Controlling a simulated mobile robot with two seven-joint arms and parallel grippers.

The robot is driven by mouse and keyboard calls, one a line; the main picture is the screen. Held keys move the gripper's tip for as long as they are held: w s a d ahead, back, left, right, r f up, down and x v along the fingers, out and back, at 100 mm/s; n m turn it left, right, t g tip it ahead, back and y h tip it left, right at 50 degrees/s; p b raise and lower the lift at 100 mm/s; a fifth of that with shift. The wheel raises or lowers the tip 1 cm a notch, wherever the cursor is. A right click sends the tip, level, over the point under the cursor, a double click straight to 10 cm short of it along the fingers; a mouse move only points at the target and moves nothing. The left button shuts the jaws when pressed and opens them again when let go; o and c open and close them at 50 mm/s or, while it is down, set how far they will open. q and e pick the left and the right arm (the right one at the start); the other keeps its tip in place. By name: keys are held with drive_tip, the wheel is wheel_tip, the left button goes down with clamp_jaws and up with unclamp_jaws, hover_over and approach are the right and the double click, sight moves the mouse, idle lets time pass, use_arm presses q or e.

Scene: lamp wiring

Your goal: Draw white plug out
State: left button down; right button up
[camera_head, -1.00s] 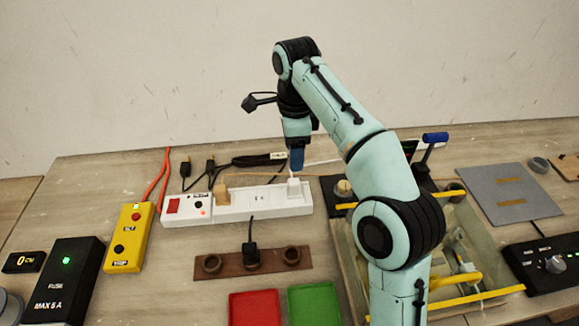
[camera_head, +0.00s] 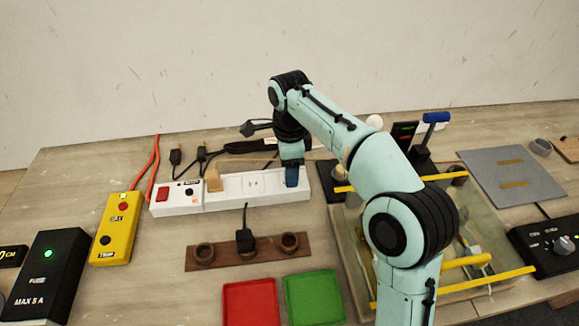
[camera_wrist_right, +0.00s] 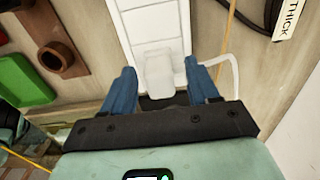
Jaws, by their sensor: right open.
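The white plug (camera_wrist_right: 158,75) sits at the end of the white power strip (camera_head: 250,188), with its white cord running off to one side in the right wrist view. In the head view my right gripper (camera_head: 291,178) hides the plug. My right gripper is open, and its blue fingers (camera_wrist_right: 160,88) stand on either side of the plug in the right wrist view. I cannot tell whether they touch it. My left gripper is not in view.
A tan plug (camera_head: 213,180) stands in the strip. A black plug (camera_head: 245,240) stands in the brown holder (camera_head: 220,258) in front. Red (camera_head: 250,302) and green (camera_head: 314,297) trays lie nearer. A yellow-barred box (camera_head: 455,293) is at right, and a yellow switch box (camera_head: 116,228) at left.

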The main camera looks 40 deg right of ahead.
clamp_jaws()
drive_tip(key=shift+r+p, duration=0.6)
drive_tip(key=shift+p, duration=0.2)
idle(0.4)
drive_tip(key=shift+r, duration=0.15)
drive_tip(key=shift+r+p, duration=2.05)
drive_tip(key=shift+p, duration=0.2)
